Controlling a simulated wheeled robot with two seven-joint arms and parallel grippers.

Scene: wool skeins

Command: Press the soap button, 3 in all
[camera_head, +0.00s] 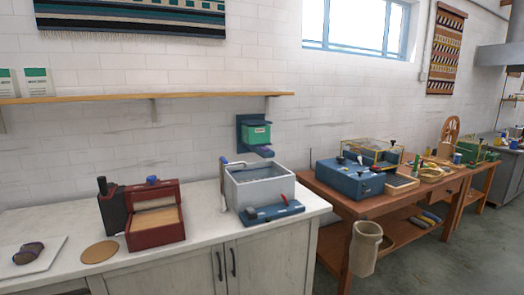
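A dispenser-like green box (256,133) is mounted on a dark blue-green plate on the white tiled wall. A blue part (264,151) juts out at its lower front. A grey-white basin (262,188) with dark liquid stands below it on the counter, with a tap-like post (224,184) at its left. A blue board (272,212) with a small red piece (285,200) lies in front of the basin. I cannot tell for certain which part is the soap button. Neither of my grippers is in view.
The pale counter (195,235) holds an open dark red box (154,233), a black container (113,212), a round tan mat (99,252) and a dark lump (28,253) on a white sheet. A wooden shelf (190,97) runs above. A wooden bench (335,194) stands at right.

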